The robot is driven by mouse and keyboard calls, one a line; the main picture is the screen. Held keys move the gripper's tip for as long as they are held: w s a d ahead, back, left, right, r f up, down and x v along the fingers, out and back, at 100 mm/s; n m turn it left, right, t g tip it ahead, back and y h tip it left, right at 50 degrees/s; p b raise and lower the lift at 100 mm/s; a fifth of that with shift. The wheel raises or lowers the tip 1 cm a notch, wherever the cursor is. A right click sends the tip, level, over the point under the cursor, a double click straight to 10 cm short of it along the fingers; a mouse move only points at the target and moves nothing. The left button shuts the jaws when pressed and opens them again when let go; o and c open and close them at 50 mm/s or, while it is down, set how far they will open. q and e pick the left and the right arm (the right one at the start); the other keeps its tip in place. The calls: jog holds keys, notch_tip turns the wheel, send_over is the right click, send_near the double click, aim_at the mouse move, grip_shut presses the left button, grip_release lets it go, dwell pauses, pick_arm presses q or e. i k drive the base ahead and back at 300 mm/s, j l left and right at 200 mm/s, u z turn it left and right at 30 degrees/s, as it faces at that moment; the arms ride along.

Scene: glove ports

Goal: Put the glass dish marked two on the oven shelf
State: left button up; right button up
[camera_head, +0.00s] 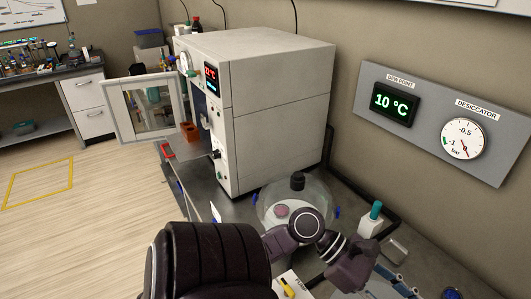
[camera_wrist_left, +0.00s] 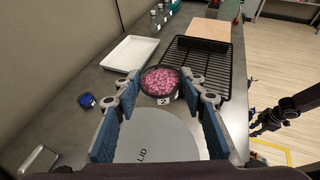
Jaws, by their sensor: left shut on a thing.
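The round dish marked 2 (camera_wrist_left: 160,82) has a dark rim and pink, grainy contents. It is between the fingertips of my left gripper (camera_wrist_left: 161,91), which is shut on it in the left wrist view. How high the dish is above the bench is hard to tell.
A grey disc marked LID (camera_wrist_left: 155,140) lies below my left fingers. A black wire rack (camera_wrist_left: 208,58) and white tray (camera_wrist_left: 128,52) lie beyond. The glass dome (camera_head: 270,200) stands before the oven. An orange container (camera_head: 190,131) is near the oven opening. Floor at left is clear.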

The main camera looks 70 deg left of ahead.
aim_at(196, 148)
jog(key=k+j+u, duration=0.15)
jog(key=j+u, duration=0.25)
jog(key=k+j+u, duration=0.1)
jog(key=j+u, duration=0.15)
jog(key=u, duration=0.15)
jog(key=k+j+u, duration=0.15)
jog(key=j, duration=1.05)
jog(key=j+u, duration=0.15)
jog(key=j, duration=1)
